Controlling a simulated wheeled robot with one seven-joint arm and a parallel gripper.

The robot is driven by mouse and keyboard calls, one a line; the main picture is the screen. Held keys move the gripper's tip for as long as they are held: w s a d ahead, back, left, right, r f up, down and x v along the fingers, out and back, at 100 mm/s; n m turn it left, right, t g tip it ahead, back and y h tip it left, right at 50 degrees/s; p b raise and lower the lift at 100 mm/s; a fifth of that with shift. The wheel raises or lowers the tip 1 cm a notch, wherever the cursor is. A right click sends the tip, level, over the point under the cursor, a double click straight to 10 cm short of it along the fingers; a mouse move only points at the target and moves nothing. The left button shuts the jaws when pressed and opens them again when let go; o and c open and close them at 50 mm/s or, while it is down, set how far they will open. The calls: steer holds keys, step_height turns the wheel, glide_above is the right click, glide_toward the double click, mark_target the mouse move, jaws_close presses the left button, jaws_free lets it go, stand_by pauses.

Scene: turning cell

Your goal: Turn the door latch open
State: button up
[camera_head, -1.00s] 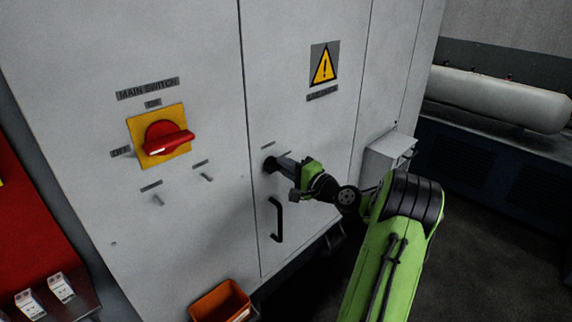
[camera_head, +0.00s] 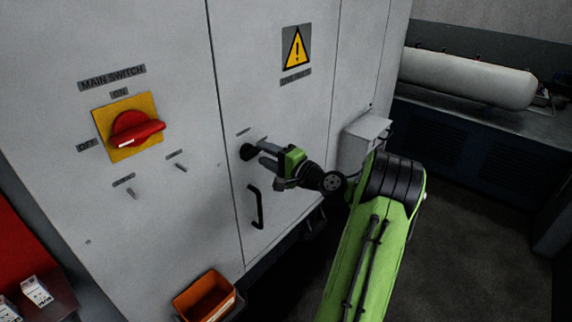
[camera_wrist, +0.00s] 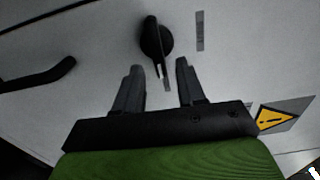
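The door latch (camera_head: 247,152) is a black round knob with a raised grip bar on the grey cabinet door (camera_head: 285,115). In the wrist view the latch (camera_wrist: 154,40) has its bar running up and down the picture, with a pale mark at its lower end close to a small label. My gripper (camera_head: 262,153) is at the latch in the head view, partly covering it. In the wrist view my gripper (camera_wrist: 158,68) is open, its two fingers apart with the bar's lower end near the gap between their tips. I see no grip on the latch.
A black door handle (camera_head: 256,207) is below the latch. A red main switch (camera_head: 135,129) on a yellow plate is to the left. An orange bin (camera_head: 207,297) hangs low. A grey box (camera_head: 364,140) juts out to the right. A warning sign (camera_head: 296,48) is above.

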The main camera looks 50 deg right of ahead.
steer(key=s+b, duration=0.1)
steer(key=s, duration=1.2)
steer(key=shift+s+d+b, duration=0.2)
steer(key=shift+s+b, duration=0.1)
steer(key=shift+s, duration=0.05)
